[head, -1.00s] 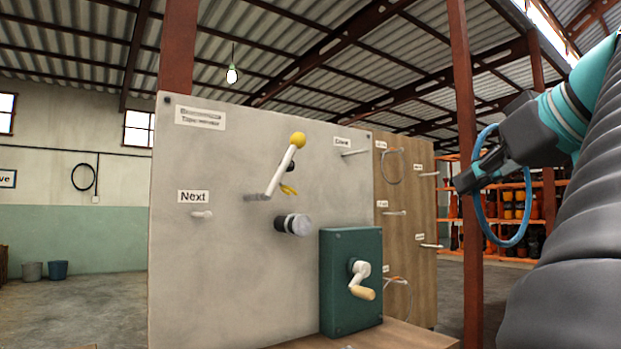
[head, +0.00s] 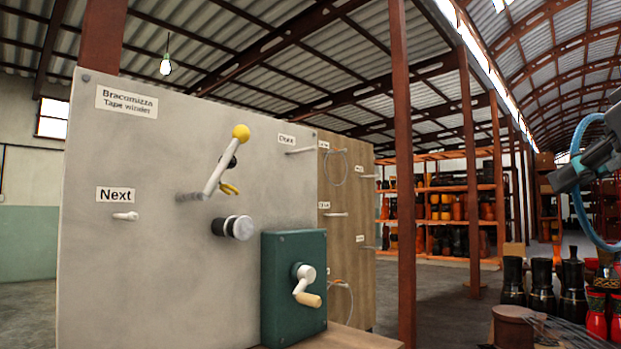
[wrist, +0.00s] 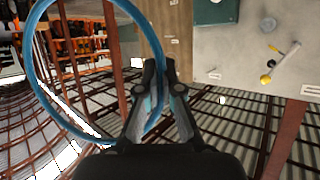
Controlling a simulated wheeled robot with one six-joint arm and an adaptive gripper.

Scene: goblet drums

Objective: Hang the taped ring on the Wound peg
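A blue ring (head: 577,205) hangs from my gripper (head: 562,180) at the right edge of the head view. In the wrist view, the ring (wrist: 45,88) passes by the closed fingers (wrist: 161,65), which grip its side. No plain tape wrap can be made out on it. The grey board (head: 150,270) on the left has a white peg (head: 126,216) under a "Next" label (head: 116,195) and another peg (head: 300,150) by a label (head: 287,140) too small to read. The wooden panel (head: 345,250) behind has several pegs with unreadable labels, so I cannot tell which is the Wound peg.
The board carries a yellow-knobbed lever (head: 222,165), a round roller (head: 233,227) and a green crank box (head: 293,285). A red post (head: 402,150) stands right of the panel. Dark and red goblet drums (head: 543,285) stand at lower right. The floor between is open.

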